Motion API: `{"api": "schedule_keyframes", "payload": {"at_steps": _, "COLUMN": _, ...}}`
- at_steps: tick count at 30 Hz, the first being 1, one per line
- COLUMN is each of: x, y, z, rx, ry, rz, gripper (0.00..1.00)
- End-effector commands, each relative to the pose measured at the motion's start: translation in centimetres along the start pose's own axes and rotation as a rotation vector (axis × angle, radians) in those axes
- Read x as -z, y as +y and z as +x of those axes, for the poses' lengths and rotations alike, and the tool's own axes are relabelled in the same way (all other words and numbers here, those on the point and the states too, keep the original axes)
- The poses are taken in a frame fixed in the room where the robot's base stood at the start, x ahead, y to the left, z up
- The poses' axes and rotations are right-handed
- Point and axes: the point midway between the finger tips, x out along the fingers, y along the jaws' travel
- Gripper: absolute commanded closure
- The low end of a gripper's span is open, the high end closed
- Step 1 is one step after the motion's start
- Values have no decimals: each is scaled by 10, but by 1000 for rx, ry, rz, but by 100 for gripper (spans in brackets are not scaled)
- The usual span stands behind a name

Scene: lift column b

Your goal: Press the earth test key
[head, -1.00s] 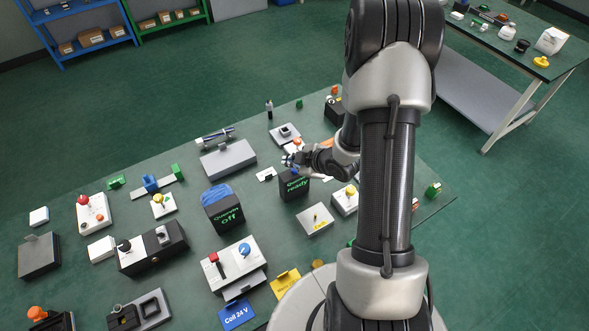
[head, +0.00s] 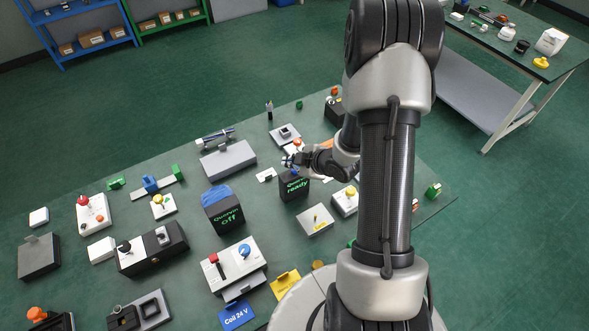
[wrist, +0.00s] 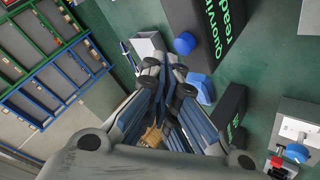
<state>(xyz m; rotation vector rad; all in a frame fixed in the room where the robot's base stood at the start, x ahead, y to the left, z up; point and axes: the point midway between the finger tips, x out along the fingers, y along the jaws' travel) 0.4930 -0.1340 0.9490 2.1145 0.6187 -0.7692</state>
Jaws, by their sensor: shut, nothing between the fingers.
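I cannot read an earth test label on any device. A black box with green "ready" lettering (head: 295,188) stands right of the table's middle. It also shows in the wrist view (wrist: 208,22), with a round blue button (wrist: 184,43) on it. My gripper (head: 286,161) is just behind and above this box in the head view. In the wrist view its fingers (wrist: 165,68) are together and empty, with the tips beside the blue button and apart from it in the picture. Their exact height above it is unclear.
A black box with green "off" lettering (head: 225,213) and a blue top stands to the left. A pale box (head: 236,264) with a red lever and blue knob is nearer. A grey box (head: 228,160) lies behind. Several other devices crowd the green table.

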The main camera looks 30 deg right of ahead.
Motion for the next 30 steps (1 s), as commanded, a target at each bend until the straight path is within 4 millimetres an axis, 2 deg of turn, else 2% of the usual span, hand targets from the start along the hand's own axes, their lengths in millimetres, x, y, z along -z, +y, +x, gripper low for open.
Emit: {"api": "schedule_keyframes", "payload": {"at_steps": 30, "x": -6, "y": -6, "z": 9, "rx": 0, "ry": 0, "rz": 0, "gripper": 100}}
